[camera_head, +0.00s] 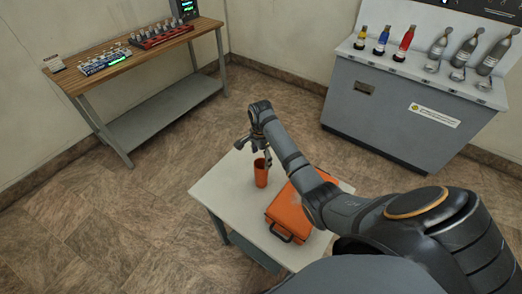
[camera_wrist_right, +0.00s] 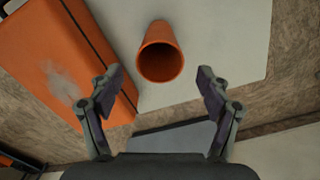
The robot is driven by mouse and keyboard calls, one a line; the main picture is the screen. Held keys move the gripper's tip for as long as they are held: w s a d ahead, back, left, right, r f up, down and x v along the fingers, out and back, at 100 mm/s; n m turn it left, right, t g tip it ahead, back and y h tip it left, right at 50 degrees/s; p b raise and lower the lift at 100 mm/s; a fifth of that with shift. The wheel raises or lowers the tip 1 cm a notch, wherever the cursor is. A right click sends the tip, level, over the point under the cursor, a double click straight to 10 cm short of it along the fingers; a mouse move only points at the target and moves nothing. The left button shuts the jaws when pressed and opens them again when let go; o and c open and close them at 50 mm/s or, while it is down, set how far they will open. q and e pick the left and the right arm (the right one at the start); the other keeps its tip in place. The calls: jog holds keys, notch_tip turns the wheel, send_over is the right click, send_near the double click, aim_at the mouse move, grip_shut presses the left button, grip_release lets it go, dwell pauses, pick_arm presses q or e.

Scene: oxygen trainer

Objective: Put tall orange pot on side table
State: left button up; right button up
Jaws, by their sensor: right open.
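The tall orange pot (camera_head: 261,174) stands upright on the small white side table (camera_head: 232,203), left of an orange case. My right gripper (camera_head: 258,149) is above the pot in the head view. In the right wrist view, the pot (camera_wrist_right: 160,55) shows its open round mouth, beyond and between the fingertips of my right gripper (camera_wrist_right: 158,78). The fingers are spread apart and hold nothing; the pot is not gripped. My left gripper is not in view.
The orange case (camera_head: 290,212) lies on the same table, partly hidden by my right arm. A wooden workbench (camera_head: 150,52) with racks stands at the back left. A grey cabinet (camera_head: 390,115) with several bottles is at the back right. Tiled floor between them is clear.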

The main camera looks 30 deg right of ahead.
notch_tip(320, 180, up, 6)
jog(key=shift+b, duration=0.3)
dwell(0.3)
